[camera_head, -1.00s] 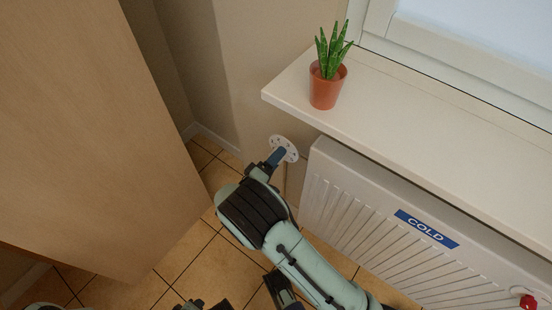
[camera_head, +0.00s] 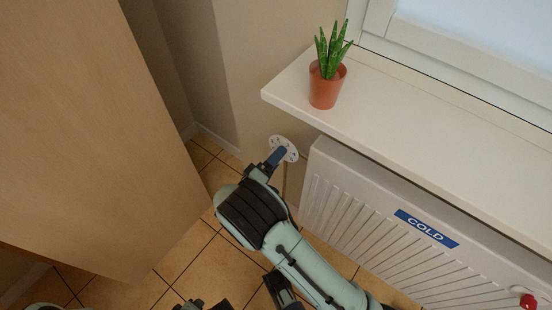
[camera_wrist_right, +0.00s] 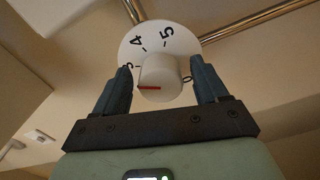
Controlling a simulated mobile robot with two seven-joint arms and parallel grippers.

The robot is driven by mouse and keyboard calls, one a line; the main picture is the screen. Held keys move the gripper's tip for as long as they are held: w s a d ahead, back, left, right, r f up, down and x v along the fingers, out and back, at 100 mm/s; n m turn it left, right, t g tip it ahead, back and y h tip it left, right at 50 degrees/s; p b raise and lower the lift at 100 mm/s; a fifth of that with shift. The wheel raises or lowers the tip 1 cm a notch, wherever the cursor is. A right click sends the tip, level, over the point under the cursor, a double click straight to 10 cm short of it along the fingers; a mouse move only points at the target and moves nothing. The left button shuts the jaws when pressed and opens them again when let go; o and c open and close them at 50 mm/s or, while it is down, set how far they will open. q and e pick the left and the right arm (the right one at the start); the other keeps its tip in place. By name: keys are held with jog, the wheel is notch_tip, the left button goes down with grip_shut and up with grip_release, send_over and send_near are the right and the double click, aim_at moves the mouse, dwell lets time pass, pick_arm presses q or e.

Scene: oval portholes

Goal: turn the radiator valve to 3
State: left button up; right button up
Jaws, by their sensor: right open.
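The radiator valve shows as a white round dial (camera_head: 286,147) near the radiator's upper left corner. In the right wrist view the dial (camera_wrist_right: 157,42) carries black figures; 4 and 5 are readable, and another at the left is partly covered by a finger. A white knob (camera_wrist_right: 162,73) with a red mark stands out from the dial. The red mark points left in that view; the exact setting is unclear. My right gripper (camera_wrist_right: 161,66) is open, with one finger on each side of the knob and visible gaps. In the head view my right gripper (camera_head: 277,156) partly covers the dial.
The white radiator (camera_head: 375,218) bears a blue COLD label (camera_head: 426,228). Above it a windowsill (camera_head: 420,120) overhangs, holding a potted plant (camera_head: 326,85). A red fitting (camera_head: 528,301) sits at lower right. A large wooden panel (camera_head: 95,140) stands at left; tiled floor lies between.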

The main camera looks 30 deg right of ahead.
pick_arm(q)
jog(key=shift+s+d+r+g+p, duration=0.15)
jog(key=shift+s+d+r+p, duration=0.2)
jog(key=shift+s, duration=0.2)
jog(key=shift+s+d+r+g+p, duration=0.15)
jog(key=shift+s+d+r+p, duration=0.15)
jog(key=shift+s, duration=0.25)
pick_arm(e)
jog(key=v, duration=1.3)
pick_arm(q)
jog(key=shift+a, duration=0.1)
pick_arm(e)
jog(key=shift+a+f, duration=0.1)
